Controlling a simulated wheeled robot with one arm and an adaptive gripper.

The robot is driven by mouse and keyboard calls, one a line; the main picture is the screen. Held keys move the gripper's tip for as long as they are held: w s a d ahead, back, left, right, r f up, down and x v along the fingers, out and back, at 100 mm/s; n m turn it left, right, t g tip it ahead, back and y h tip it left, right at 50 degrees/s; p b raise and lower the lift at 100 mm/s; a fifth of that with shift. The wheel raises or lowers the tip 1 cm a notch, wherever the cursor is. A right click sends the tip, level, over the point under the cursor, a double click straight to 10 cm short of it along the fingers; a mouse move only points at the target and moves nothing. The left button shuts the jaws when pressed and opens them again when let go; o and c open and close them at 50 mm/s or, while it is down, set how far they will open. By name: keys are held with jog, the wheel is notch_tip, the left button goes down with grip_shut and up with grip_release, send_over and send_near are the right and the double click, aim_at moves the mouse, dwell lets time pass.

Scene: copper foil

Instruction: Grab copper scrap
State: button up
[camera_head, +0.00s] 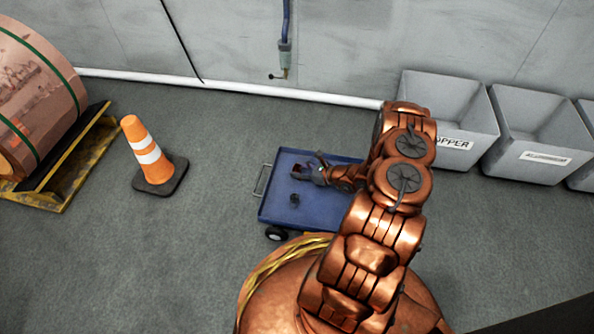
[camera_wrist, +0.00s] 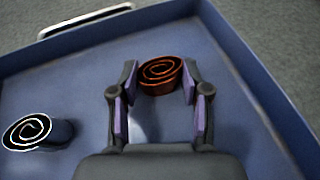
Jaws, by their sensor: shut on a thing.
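The copper scrap (camera_wrist: 160,76) is a small orange-brown spiral coil, seen in the wrist view between my fingertips. My gripper (camera_wrist: 157,85) is shut on it, with one finger on each side. In the head view my gripper (camera_head: 308,172) is over the blue cart (camera_head: 325,211), and the coil is too small to make out clearly there. I cannot tell whether the coil touches the cart's bed. A second coil, dark with pale edges (camera_wrist: 30,133), stands on the cart to the left in the wrist view; it also shows in the head view (camera_head: 294,198).
A grey bin labelled "COPPER" (camera_head: 437,92) stands right of the cart by the wall, with another labelled grey bin (camera_head: 540,132) beside it. An orange cone (camera_head: 148,152) and a large copper roll (camera_head: 35,95) stand at left. Floor between cone and cart is clear.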

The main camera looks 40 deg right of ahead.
jog(key=c, duration=0.4)
jog(key=shift+r, duration=0.1)
